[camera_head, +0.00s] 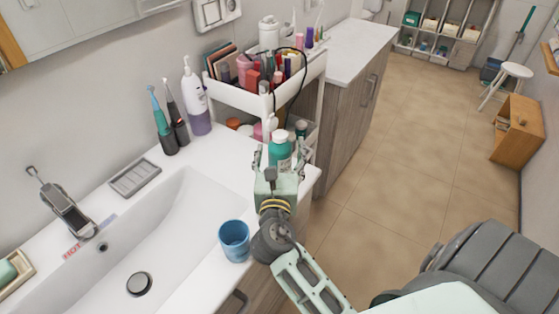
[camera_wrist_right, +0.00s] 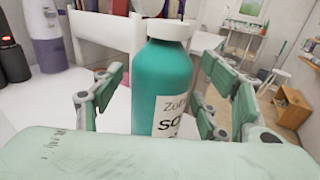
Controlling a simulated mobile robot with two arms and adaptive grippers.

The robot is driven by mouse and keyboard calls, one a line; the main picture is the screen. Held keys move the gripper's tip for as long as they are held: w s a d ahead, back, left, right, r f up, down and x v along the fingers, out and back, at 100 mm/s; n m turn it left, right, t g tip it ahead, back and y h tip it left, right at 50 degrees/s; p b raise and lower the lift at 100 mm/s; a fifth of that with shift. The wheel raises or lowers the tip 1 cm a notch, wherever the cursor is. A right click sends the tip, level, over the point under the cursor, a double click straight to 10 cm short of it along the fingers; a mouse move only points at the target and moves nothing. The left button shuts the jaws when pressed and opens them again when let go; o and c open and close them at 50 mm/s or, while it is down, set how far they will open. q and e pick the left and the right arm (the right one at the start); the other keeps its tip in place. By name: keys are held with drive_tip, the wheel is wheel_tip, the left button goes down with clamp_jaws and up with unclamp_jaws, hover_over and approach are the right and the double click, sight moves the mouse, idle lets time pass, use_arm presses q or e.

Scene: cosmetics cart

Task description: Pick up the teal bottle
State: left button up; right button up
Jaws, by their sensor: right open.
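The teal bottle (camera_head: 280,152) has a white cap and a white label, and stands upright near the right end of the counter beside the cart. My right gripper (camera_head: 277,160) is open with its fingers on either side of the bottle. In the right wrist view the teal bottle (camera_wrist_right: 163,85) stands between the spread fingers of the right gripper (camera_wrist_right: 165,100). Gaps show between the fingers and the bottle, and its base is hidden by the gripper's palm. My left gripper is not in view.
A white cosmetics cart (camera_head: 240,97) full of tubes and bottles stands just behind the bottle. A blue cup (camera_head: 234,240) stands left of my right arm by the sink (camera_head: 165,240). A pump bottle (camera_head: 196,100) and toothbrush holders stand against the wall.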

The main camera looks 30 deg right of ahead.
drive_tip(key=shift+c, duration=0.5)
drive_tip(key=c, duration=1.5)
